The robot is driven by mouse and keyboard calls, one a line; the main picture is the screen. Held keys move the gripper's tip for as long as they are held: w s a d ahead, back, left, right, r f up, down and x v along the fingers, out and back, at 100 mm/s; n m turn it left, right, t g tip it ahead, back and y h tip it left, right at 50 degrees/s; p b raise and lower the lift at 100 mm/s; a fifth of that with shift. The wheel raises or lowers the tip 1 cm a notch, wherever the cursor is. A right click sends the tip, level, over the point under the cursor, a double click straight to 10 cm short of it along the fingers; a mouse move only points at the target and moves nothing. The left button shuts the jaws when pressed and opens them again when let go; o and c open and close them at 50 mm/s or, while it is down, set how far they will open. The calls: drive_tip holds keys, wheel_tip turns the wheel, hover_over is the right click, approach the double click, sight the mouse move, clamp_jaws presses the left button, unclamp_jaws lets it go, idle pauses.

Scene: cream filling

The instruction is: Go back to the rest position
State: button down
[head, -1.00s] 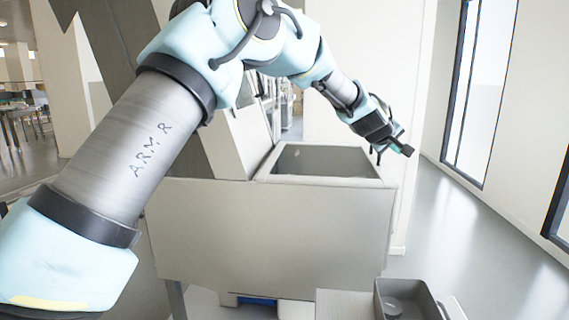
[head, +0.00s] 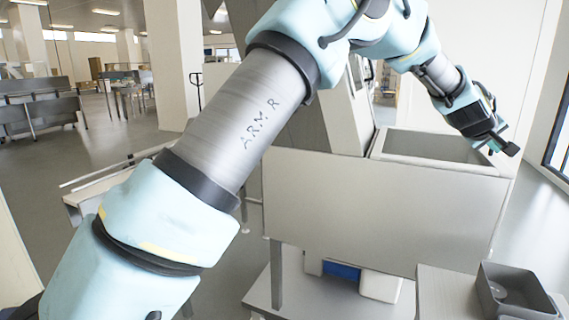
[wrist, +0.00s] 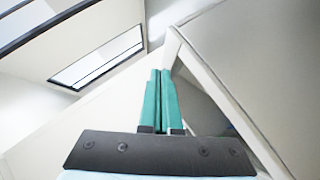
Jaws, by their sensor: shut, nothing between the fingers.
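My gripper (head: 501,146) is at the upper right of the head view, at the end of my raised arm. It is to the right of the open top of a metal hopper (head: 385,200) and looks a little above its rim. In the wrist view, its two green fingers (wrist: 160,100) lie together, shut and empty. The hopper's edge shows just right of the fingers in the wrist view. I cannot tell the exact gap between gripper and hopper.
A grey tray (head: 510,297) sits on a light stand (head: 445,290) at the lower right. A white and blue object (head: 341,271) is under the hopper. Tables and benches (head: 40,113) stand far left. Windows line the right wall. Open floor lies at the left.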

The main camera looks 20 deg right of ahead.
drive_tip(key=w+a+f+t+y, duration=0.1)
drive_tip(key=w+a+f+y, duration=0.15)
drive_tip(key=w+a, duration=0.65)
drive_tip(key=w+a+f+y, duration=0.2)
drive_tip(key=w+a+f, duration=0.1)
drive_tip(key=a, duration=1.2)
drive_tip(key=w+a+f+t+y, duration=0.1)
drive_tip(key=w+a+f+y, duration=0.15)
drive_tip(key=w+a, duration=0.65)
drive_tip(key=s+a+f+n+g+y, duration=0.1)
drive_tip(key=s+a+f+y, duration=0.15)
drive_tip(key=a, duration=1.05)
drive_tip(key=s+a+f+y, duration=0.15)
drive_tip(key=s+a, duration=0.25)
drive_tip(key=a, duration=0.9)
drive_tip(key=s+a+f+g, duration=0.1)
drive_tip(key=s+a+f, duration=0.1)
drive_tip(key=s+a, duration=0.3)
drive_tip(key=s+a+f+n+g+y, duration=0.1)
drive_tip(key=s+a, duration=0.5)
drive_tip(key=a, duration=0.4)
drive_tip(key=shift+a+f, duration=0.2)
drive_tip(key=shift+f, duration=0.15)
